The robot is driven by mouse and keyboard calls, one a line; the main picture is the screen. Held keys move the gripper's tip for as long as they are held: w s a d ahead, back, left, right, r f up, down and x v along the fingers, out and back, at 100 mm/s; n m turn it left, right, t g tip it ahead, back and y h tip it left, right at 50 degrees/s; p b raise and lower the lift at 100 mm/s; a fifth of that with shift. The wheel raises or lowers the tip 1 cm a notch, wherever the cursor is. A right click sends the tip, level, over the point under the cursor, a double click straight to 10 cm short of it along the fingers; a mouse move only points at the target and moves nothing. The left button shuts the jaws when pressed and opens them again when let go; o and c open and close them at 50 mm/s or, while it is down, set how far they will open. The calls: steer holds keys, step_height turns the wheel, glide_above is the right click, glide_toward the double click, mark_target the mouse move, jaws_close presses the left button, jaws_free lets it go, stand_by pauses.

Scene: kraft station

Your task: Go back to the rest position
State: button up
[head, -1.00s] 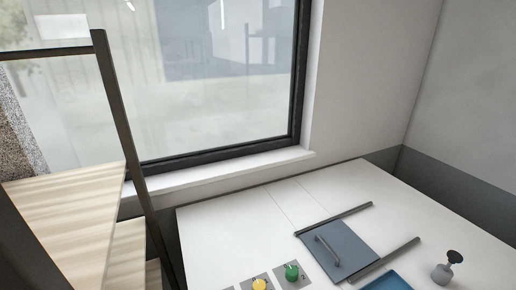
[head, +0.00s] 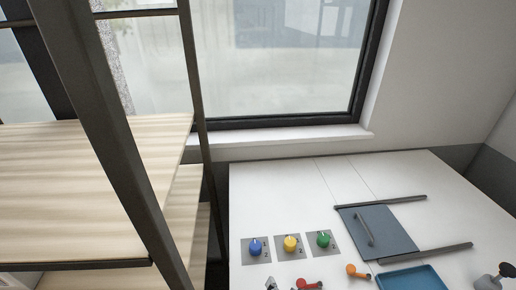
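My gripper does not show in the head view, and neither does the rest of my arm. The white table (head: 285,200) is at the lower right, below the window. On it lies a blue-grey sliding panel (head: 390,236) with a bar handle (head: 364,230), between two dark rails. To its left are three knobs on grey plates: blue (head: 255,247), yellow (head: 290,243) and green (head: 323,239).
A blue tray (head: 436,279) is at the front, cut by the lower edge. Near it are an orange item (head: 356,271), a red item (head: 309,284) and a grey object with a dark knob (head: 506,270). A wooden shelf (head: 85,190) with dark posts fills the left.

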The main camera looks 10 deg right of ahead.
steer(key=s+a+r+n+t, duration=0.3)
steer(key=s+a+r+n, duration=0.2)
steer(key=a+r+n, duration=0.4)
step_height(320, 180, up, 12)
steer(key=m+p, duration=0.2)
steer(key=p, duration=1.1)
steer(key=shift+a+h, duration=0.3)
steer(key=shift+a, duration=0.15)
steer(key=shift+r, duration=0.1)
